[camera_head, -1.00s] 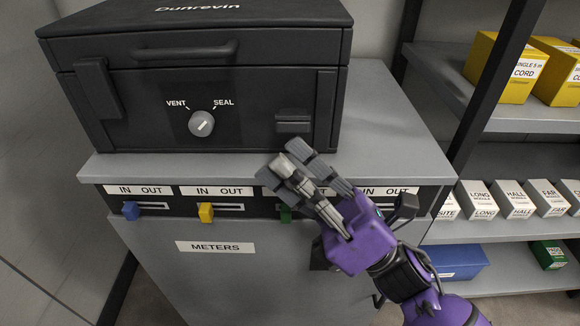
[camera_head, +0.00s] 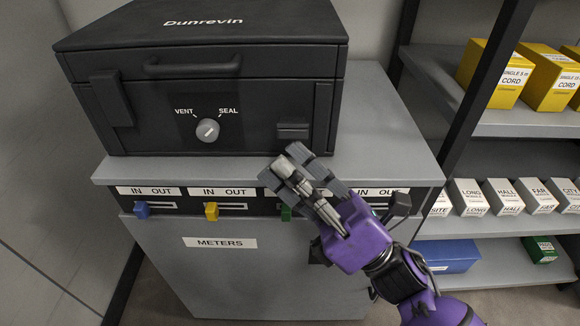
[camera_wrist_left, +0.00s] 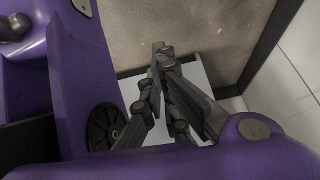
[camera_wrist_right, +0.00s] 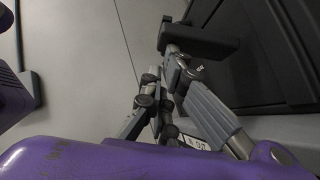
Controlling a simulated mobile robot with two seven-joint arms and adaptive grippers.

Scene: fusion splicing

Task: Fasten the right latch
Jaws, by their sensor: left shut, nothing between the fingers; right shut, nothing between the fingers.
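The black Dunrevin case (camera_head: 240,105) sits lid down on the grey cabinet. On its front right is a dark upright latch plate (camera_head: 322,115), with a small dark block (camera_head: 293,131) low beside it; I cannot tell how that latch stands. A matching left latch plate (camera_head: 112,98) lies on the front left. My right gripper (camera_head: 285,160) is shut and empty, just below and in front of the block, with no clear contact. In the right wrist view a dark block (camera_wrist_right: 203,40) juts near its fingertips. My left gripper (camera_wrist_left: 160,55) is shut and empty, outside the head view.
A dial (camera_head: 207,130) marked VENT and SEAL is on the case front. The grey cabinet top (camera_head: 385,135) has free room right of the case. Colored tabs, such as a yellow one (camera_head: 211,211), stick out below its edge. Shelves with boxes (camera_head: 495,72) stand at right.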

